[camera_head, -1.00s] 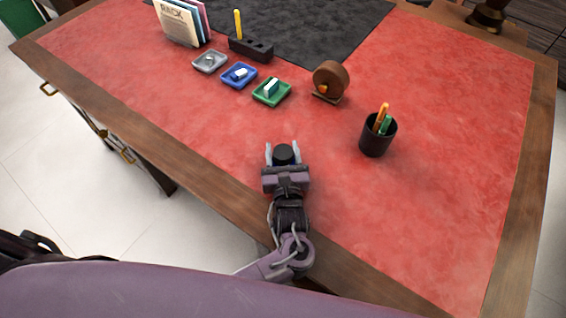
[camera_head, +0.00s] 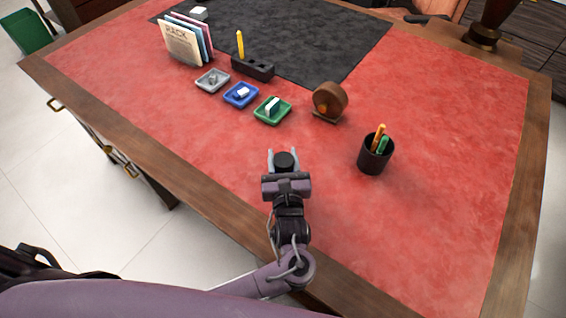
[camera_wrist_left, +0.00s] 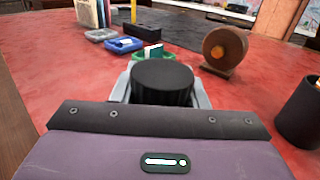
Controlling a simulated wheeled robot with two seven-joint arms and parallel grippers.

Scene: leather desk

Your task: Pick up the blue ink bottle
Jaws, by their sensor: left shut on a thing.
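My left gripper (camera_head: 284,160) is over the red desk top near its front edge, with one finger on each side of a bottle. It is shut on the bottle, whose round black cap (camera_head: 286,161) shows between the fingers. In the left wrist view the ribbed black cap (camera_wrist_left: 162,80) stands upright just beyond the gripper body, and the grey fingers flank it. The bottle's body is hidden, so I cannot see its blue colour or whether it touches the desk. My right gripper is not in view.
Ahead lie a green tray (camera_head: 285,118), a blue tray (camera_head: 229,100) and a grey tray (camera_head: 201,84). A wooden round object (camera_head: 331,98) and a black pen cup (camera_head: 373,158) stand to the right. A paper rack (camera_head: 181,45) is at back left. The red surface (camera_head: 430,220) at right is clear.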

